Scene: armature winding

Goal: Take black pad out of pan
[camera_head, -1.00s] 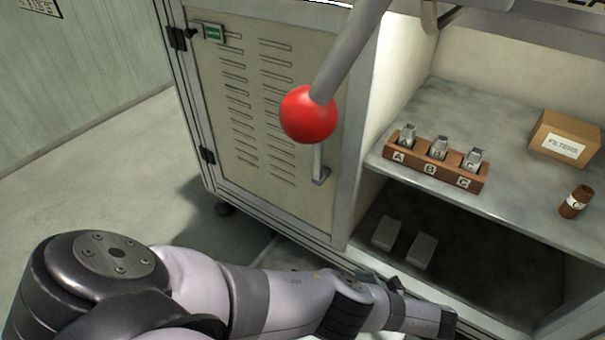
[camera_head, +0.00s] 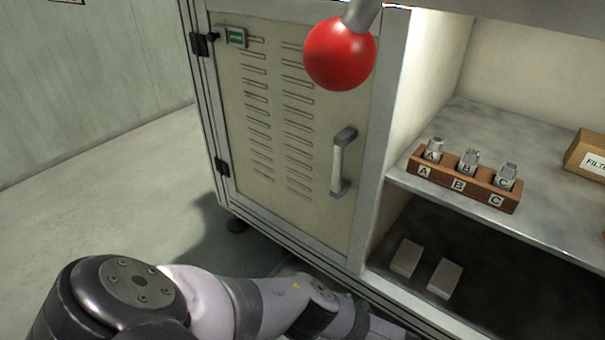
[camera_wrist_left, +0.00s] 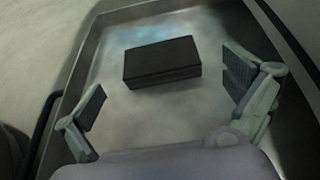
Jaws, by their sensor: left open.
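In the left wrist view, the black pad (camera_wrist_left: 161,62) is a dark rectangular block lying flat on the floor of the metal pan (camera_wrist_left: 115,104). My left gripper (camera_wrist_left: 167,98) is open, with one finger to the left and one to the right of the pad in the picture. The pad lies beyond and between the fingertips, and neither finger touches it. In the head view my left arm runs along the bottom, and its gripper is out of the picture. My right gripper shows in neither view.
A cabinet has a closed vented door (camera_head: 285,130) and open shelves. A wooden rack (camera_head: 464,184) marked A, B, C and a cardboard box (camera_head: 588,155) stand on the upper shelf. Two pale blocks (camera_head: 407,258) lie below. A red ball knob (camera_head: 340,54) hangs in front.

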